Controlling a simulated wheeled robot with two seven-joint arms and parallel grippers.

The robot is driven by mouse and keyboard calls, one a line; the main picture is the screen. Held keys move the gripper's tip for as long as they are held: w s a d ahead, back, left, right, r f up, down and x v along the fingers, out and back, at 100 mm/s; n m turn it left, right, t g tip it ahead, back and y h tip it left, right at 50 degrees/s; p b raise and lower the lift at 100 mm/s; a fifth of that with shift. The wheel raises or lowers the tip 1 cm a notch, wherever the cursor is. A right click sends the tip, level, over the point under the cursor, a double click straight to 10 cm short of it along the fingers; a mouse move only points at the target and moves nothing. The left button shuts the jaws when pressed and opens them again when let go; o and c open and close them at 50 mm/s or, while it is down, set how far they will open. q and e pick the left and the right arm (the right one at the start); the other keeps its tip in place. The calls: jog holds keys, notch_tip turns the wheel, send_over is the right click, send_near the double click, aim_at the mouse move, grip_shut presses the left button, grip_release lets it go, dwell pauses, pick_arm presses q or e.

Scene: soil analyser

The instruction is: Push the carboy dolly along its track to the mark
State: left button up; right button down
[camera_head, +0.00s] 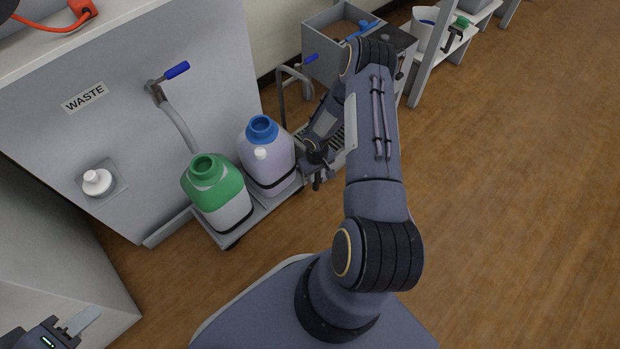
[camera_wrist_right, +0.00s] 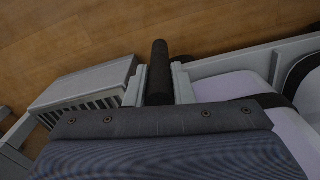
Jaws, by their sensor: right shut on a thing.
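The carboy dolly (camera_head: 258,212) is a low grey platform beside the grey cabinet. It carries a green-topped carboy (camera_head: 217,193) and a pale carboy with a blue cap (camera_head: 267,158), both upright. My right gripper (camera_head: 316,176) is at the dolly's right end. In the right wrist view its fingers (camera_wrist_right: 158,90) are shut on a black cylindrical handle (camera_wrist_right: 158,62). A pale rail (camera_head: 167,228), perhaps the track, shows left of the dolly. I cannot make out the mark. My left gripper (camera_head: 72,329) is at the bottom left, away from the dolly; its finger gap is unclear.
The cabinet (camera_head: 150,110) with a WASTE label (camera_head: 85,97), a blue-handled tap (camera_head: 170,78) and a white knob (camera_head: 97,181) stands behind the dolly. A grey sink (camera_head: 335,45) and a grated base (camera_head: 336,140) lie beyond its right end. The wooden floor (camera_head: 500,200) is clear at right.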

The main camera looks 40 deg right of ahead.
jog(key=shift+d, duration=0.35)
jog(key=c, duration=1.3)
grip_release()
jog(key=shift+o, duration=0.2)
notch_tip(320, 180, up, 7)
jog(key=p, duration=0.3)
jog(key=shift+f, duration=0.1)
jog(key=shift+r, duration=0.55)
